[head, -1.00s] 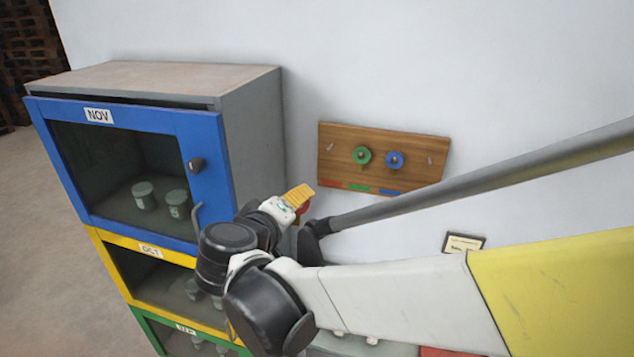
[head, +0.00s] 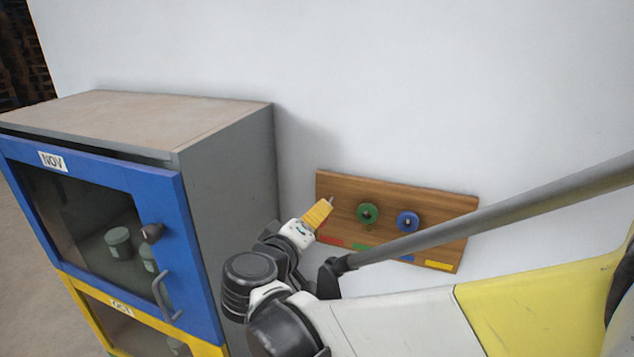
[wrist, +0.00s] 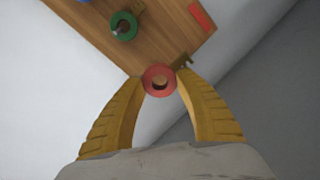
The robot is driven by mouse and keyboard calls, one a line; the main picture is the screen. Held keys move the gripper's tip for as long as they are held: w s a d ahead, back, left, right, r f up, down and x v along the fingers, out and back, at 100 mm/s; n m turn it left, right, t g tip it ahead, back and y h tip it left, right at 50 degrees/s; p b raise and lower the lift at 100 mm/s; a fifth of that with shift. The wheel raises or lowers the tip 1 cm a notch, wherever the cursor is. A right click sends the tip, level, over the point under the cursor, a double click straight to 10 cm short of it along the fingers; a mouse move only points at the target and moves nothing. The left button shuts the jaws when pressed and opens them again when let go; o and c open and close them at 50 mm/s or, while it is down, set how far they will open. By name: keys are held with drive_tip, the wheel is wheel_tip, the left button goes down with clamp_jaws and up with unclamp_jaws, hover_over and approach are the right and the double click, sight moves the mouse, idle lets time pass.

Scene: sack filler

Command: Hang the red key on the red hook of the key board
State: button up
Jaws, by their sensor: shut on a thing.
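The red key (wrist: 147,79) is a round red ring gripped between the two yellow fingertips of my gripper (wrist: 160,82) in the wrist view. A brown spot shows in the ring's middle; I cannot tell whether it is a hook end or something behind. In the head view my gripper (head: 321,211) is in front of the left end of the wooden key board (head: 343,187), and the key is hidden. The red label (head: 329,239) is at the board's lower left, also in the wrist view (wrist: 201,15). A small peg tip (head: 331,199) shows beside the fingers.
A green key (head: 367,213) and a blue key (head: 407,221) hang on the board to the right. A blue-doored cabinet (head: 190,230) stands close on the left. My arm crosses in front of the board's lower right. The wall above is clear.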

drive_tip(key=shift+b+x, duration=0.75)
drive_tip(key=shift+x, duration=3.05)
drive_tip(key=shift+f, duration=0.1)
drive_tip(key=o, duration=1.1)
